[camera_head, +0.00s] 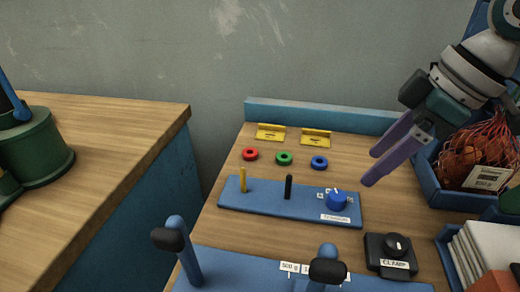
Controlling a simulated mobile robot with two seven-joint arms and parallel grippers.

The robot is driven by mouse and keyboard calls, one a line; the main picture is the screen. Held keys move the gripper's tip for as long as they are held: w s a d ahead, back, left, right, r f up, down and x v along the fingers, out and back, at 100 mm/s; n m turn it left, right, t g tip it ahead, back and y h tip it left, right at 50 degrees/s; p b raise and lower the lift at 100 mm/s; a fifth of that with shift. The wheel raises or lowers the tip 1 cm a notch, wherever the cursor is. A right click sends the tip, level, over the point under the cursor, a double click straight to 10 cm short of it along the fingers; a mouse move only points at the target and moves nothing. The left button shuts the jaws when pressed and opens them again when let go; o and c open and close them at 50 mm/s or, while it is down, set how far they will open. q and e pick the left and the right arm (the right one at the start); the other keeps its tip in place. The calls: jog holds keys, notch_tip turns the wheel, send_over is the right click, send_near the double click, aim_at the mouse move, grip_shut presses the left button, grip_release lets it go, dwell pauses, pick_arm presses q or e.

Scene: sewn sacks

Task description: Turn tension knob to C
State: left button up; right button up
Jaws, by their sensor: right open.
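The blue tension knob (337,200) sits at the right end of a blue panel (265,203) on the wooden table. A white label reading "TENSION" (335,218) lies in front of it. Small lettered marks surround the knob, too small to read. A white pointer line shows on its top, toward the far side. My right gripper (369,169) hangs above the table, to the right of and above the knob in the picture. Its purple fingers are apart, empty and clear of the knob. My left gripper is not in this view.
A yellow peg (242,180) and a black peg (288,187) stand on the panel. Red (250,154), green (284,158) and blue (320,162) rings lie behind it. A black clamp knob box (391,255) is front right. A blue bin with a netted sack (480,155) stands right.

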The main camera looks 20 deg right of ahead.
aim_at(339, 196)
jog(key=b+x, duration=0.2)
jog(key=x, duration=0.8)
jog(key=shift+d, duration=0.15)
grip_shut()
